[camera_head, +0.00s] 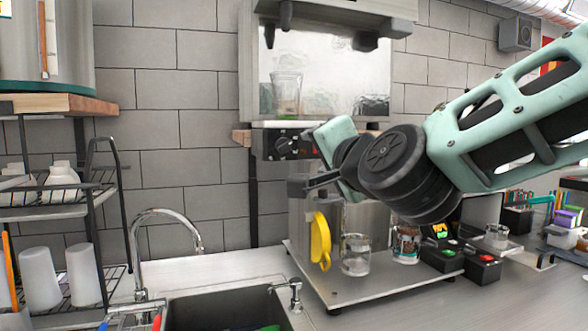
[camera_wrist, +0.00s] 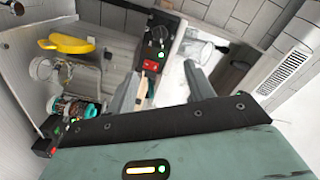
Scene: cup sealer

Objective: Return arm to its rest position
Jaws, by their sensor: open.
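My arm reaches in from the right in the head view, teal with a dark wrist joint. My gripper (camera_head: 298,187) points left, in front of the machine's lower body and just below its dark control panel (camera_head: 285,145). In the wrist view my gripper (camera_wrist: 162,88) shows two grey fingers spread apart with nothing held between them. The machine's shiny upper housing (camera_head: 330,62) rises behind my gripper. A clear cup (camera_head: 287,92) with something green at its bottom stands at the housing. My wrist hides part of the machine's lower body.
A metal platform (camera_head: 345,292) holds a glass jar (camera_head: 355,262), another jar (camera_head: 406,246) and a yellow banana-shaped piece (camera_head: 320,242). Black button boxes (camera_head: 483,268) stand right. A faucet (camera_head: 150,225), sink and wire rack with white cups (camera_head: 82,275) are left.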

